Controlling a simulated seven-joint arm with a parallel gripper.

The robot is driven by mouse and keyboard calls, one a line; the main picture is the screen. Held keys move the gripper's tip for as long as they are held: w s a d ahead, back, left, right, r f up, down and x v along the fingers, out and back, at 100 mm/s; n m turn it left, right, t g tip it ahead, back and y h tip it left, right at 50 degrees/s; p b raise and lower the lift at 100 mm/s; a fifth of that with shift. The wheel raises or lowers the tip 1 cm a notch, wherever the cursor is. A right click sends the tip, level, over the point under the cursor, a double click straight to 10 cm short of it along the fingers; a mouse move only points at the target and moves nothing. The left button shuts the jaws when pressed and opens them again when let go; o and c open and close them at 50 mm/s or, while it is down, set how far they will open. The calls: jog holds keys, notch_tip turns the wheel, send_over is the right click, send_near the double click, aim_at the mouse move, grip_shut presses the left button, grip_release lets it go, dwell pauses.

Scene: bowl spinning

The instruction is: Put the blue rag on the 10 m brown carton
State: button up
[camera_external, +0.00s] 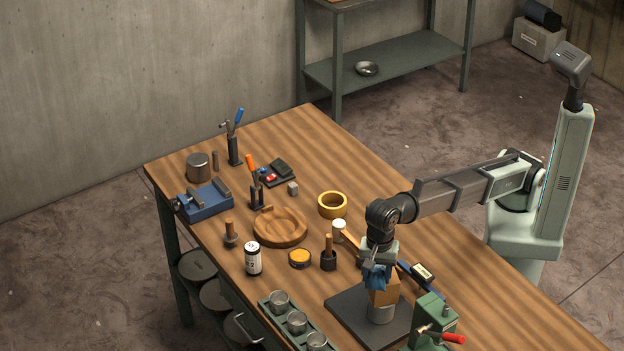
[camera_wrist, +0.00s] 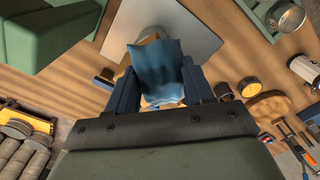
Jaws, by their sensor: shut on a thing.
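The blue rag (camera_external: 376,279) hangs from my gripper (camera_external: 379,266), which points down over the right part of the workbench. In the wrist view the blue rag (camera_wrist: 158,72) fills the space between the two fingers of my gripper (camera_wrist: 159,82), which is shut on it. A brown carton (camera_external: 387,291) is directly below and beside the rag, on top of a grey metal cylinder (camera_external: 380,314). The rag overlaps the carton's upper left in the external view; I cannot tell whether they touch. In the wrist view the rag hides most of the carton (camera_wrist: 149,39).
The cylinder stands on a dark square plate (camera_external: 345,312). A green vise-like device (camera_external: 431,315) with a red handle is close at the right. A wooden-handled mallet (camera_external: 341,229), a digital gauge (camera_external: 422,272) and a green cup tray (camera_external: 272,307) are nearby. The far right bench is clear.

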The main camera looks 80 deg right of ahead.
aim_at(377, 273)
jog(key=shift+f, duration=0.15)
jog(key=o, duration=1)
jog(key=shift+r, duration=3.95)
